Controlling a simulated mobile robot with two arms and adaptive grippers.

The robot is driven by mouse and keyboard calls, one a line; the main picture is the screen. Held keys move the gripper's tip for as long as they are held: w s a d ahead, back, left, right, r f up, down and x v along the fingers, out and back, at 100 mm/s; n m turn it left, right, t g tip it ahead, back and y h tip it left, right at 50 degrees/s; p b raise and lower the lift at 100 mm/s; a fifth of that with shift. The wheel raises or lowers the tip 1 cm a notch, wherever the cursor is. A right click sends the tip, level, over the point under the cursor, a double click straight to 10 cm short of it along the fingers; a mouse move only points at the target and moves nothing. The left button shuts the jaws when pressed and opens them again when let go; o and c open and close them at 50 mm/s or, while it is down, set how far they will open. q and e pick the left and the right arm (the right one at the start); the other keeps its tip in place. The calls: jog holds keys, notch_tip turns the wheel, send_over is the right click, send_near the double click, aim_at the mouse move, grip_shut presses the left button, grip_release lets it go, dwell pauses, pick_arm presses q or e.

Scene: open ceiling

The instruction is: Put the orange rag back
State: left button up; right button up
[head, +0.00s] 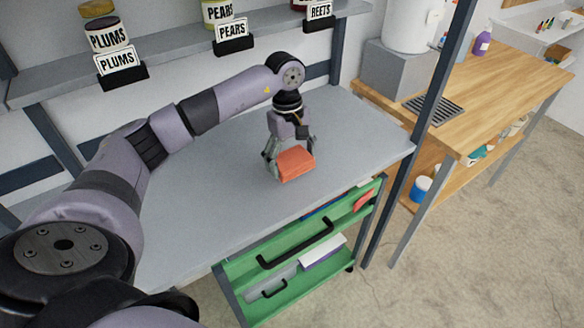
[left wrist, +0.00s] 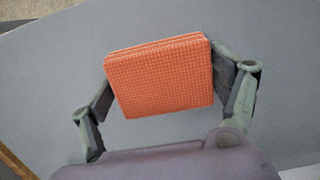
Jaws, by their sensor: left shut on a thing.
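The orange rag (head: 296,164) is a folded, waffle-textured block. My left gripper (head: 285,160) is shut on it, over the grey shelf top (head: 215,180). In the left wrist view the rag (left wrist: 162,78) sits between the two fingers of the left gripper (left wrist: 165,90), one at each side edge. I cannot tell whether the rag touches the shelf top or is just above it. My right gripper is not in view.
A green drawer cart (head: 292,268) stands below the shelf front, with items inside. Labelled jars of plums (head: 104,36) and pears (head: 217,14) stand on the upper shelf. A dark upright post (head: 425,130) is at right, before a wooden table (head: 490,90). The grey shelf top is otherwise clear.

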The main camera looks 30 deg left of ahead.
pick_arm(q)
notch_tip(320, 180, down, 4)
jog(key=shift+r+p, duration=0.2)
jog(key=shift+p, duration=0.1)
jog(key=shift+f, duration=0.3)
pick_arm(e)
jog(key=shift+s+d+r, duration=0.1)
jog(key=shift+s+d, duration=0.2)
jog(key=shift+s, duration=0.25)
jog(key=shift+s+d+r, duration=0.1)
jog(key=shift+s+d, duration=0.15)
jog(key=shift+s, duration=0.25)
pick_arm(q)
jog(key=o, duration=1)
jog(key=shift+o, duration=0.2)
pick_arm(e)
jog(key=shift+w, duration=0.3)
